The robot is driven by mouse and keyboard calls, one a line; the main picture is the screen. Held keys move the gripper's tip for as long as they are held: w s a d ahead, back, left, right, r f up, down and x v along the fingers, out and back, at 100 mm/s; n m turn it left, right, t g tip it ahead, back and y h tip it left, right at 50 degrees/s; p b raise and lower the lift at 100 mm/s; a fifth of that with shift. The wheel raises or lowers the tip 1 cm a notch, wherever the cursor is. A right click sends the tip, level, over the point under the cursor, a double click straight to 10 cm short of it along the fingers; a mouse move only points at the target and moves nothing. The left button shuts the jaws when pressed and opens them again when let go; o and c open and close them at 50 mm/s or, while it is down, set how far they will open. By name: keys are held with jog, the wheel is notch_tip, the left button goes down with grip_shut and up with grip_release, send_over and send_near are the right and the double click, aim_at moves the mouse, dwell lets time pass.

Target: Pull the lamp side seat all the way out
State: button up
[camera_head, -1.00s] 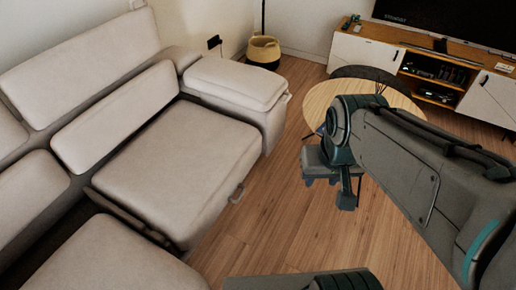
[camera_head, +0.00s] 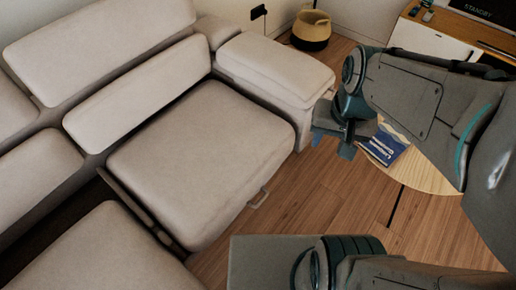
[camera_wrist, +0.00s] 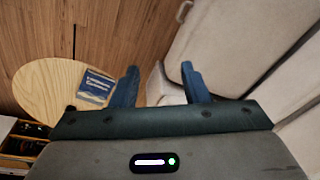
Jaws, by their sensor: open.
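The lamp side seat (camera_head: 200,155) is the wide beige cushion beside the sofa's far armrest (camera_head: 275,68). A small pale handle (camera_head: 260,198) sticks out low on its front. My gripper (camera_head: 333,143) is to the right of the seat, in front of the armrest and apart from the handle. In the wrist view, my gripper (camera_wrist: 160,86) points its two blue fingers apart with nothing held between them. A large beige sofa part (camera_wrist: 230,45) lies beyond the fingers to the right; I cannot tell which part.
A round wooden table (camera_head: 425,172) with a blue book (camera_head: 384,146) stands right of my gripper. A basket (camera_head: 311,30) and a TV cabinet (camera_head: 435,38) are at the back. Another seat (camera_head: 105,250) is nearer. Bare floor (camera_head: 325,205) lies before the handle.

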jog(key=w+f+m+g+y+b, duration=0.2)
jog(key=w+f+m+y+b, duration=0.25)
jog(key=f, duration=0.75)
jog(key=w+a+f+m+g+y+b, duration=0.1)
jog(key=w+f+m+b, duration=0.3)
jog(key=f+m, duration=0.55)
jog(key=w+f+m+g+y+b, duration=0.2)
jog(key=w+f+m+y+b, duration=0.3)
jog(key=f, duration=0.8)
jog(key=m+t+y+b, duration=0.4)
jog(key=m+t+b, duration=0.3)
jog(key=m+b, duration=0.9)
send_near(261, 200)
jog(key=w+a+f+m, duration=0.1)
jog(key=a, duration=0.2)
jog(key=w+a+f+m, duration=0.1)
jog(key=a, duration=0.2)
jog(key=w+a+f+m+p, duration=0.1)
jog(key=a, duration=0.2)
jog(key=shift+a+f, duration=0.1)
jog(key=shift+a, duration=0.05)
grip_shut()
